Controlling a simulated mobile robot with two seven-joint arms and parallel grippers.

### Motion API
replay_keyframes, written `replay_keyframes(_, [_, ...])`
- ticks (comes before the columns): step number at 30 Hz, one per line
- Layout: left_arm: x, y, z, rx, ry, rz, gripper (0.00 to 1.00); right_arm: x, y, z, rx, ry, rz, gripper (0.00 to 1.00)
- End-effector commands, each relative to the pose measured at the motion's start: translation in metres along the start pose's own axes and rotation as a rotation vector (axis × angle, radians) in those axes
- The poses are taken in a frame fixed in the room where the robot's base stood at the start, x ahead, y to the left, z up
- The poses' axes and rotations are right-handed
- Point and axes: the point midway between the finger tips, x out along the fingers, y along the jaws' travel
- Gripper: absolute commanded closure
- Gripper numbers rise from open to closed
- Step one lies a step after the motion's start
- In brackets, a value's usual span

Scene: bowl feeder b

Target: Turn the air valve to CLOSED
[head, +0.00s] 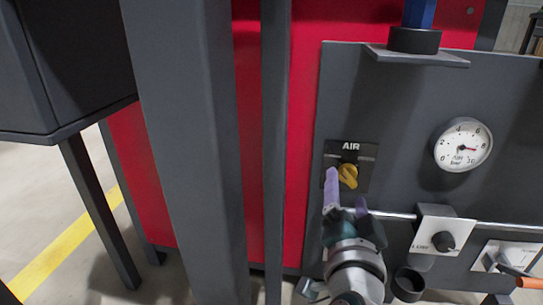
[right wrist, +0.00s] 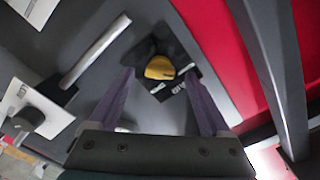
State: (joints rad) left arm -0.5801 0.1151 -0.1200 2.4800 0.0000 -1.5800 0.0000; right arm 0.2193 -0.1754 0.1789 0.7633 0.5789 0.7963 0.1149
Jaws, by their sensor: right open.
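The air valve is a yellow knob (head: 348,175) on a black plate (head: 362,151) marked AIR, set in a dark grey panel. My right gripper (head: 346,190) is just in front of and below the knob in the head view, its purple fingers pointing up at it. In the right wrist view the knob (right wrist: 160,68) lies ahead between the two spread fingers (right wrist: 163,92), which are open and empty. I cannot tell whether a finger touches the knob. The plate's lower lettering is hidden in the head view and unreadable in the wrist view. My left gripper is not in view.
A round pressure gauge (head: 462,145) is right of the valve. A metal rail (head: 393,215) runs below it, with a black knob on a white plate (head: 457,233) at its right. Grey posts (head: 188,130) and a red wall (head: 300,130) stand left.

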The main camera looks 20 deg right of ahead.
Motion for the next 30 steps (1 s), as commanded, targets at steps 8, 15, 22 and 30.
replay_keyframes(8, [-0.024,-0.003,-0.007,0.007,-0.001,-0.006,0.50,-0.057,-0.003,-0.002,0.000,-0.004,0.000,0.18])
replay_keyframes(15, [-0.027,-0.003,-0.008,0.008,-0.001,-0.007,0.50,-0.076,-0.001,-0.001,0.000,0.000,-0.002,0.18])
replay_keyframes(22, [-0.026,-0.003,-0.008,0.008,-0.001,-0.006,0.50,-0.077,-0.001,-0.001,0.000,0.000,-0.002,0.18])
replay_keyframes(30, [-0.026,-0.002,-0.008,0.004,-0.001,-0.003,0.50,-0.075,-0.002,0.000,-0.004,-0.012,-0.009,0.18])
